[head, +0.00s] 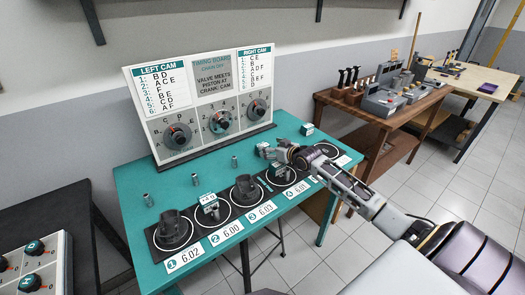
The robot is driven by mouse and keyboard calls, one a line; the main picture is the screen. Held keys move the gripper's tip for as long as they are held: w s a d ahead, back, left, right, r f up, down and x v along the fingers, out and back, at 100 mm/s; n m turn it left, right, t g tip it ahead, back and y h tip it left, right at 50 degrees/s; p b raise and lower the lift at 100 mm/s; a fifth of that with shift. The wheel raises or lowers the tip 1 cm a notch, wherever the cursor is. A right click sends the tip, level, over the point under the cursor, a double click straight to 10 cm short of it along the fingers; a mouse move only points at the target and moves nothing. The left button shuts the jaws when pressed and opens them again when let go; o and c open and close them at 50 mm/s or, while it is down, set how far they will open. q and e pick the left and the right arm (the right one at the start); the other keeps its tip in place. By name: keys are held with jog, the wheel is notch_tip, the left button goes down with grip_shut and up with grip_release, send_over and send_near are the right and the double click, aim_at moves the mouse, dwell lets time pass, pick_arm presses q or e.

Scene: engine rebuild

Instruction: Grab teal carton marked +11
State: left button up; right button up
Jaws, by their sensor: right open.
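Several small teal-and-white cartons are on the teal table (130,180). One carton (263,148) is right by the fingertips of my right gripper (277,151), whose arm comes in from the right. The gripper is open; I cannot tell whether it touches this carton. A second carton (280,171) is just below the gripper, by the ring over label 4. A third carton (307,129) stands at the back right edge. Another carton (208,201) sits over ring 2, with a marking that seems to start with a plus. I cannot read +11 on any carton. My left gripper is not in view.
A timing board (205,100) with dials stands at the table's back. A black strip with rings carries dark cylindrical parts (174,229) along the front. Small metal cylinders (194,179) stand behind it. A wooden bench (422,103) is to the right.

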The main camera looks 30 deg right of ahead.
aim_at(263, 145)
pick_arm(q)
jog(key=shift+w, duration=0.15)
pick_arm(e)
jog(key=shift+w+f, duration=0.1)
jog(key=shift+w, duration=0.2)
jog(key=shift+w, duration=0.1)
jog(key=shift+x, duration=1.75)
jog(key=shift+w+f, duration=0.35)
jog(key=shift+w, duration=0.2)
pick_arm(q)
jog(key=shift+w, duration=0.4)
pick_arm(e)
jog(key=shift+w, duration=0.1)
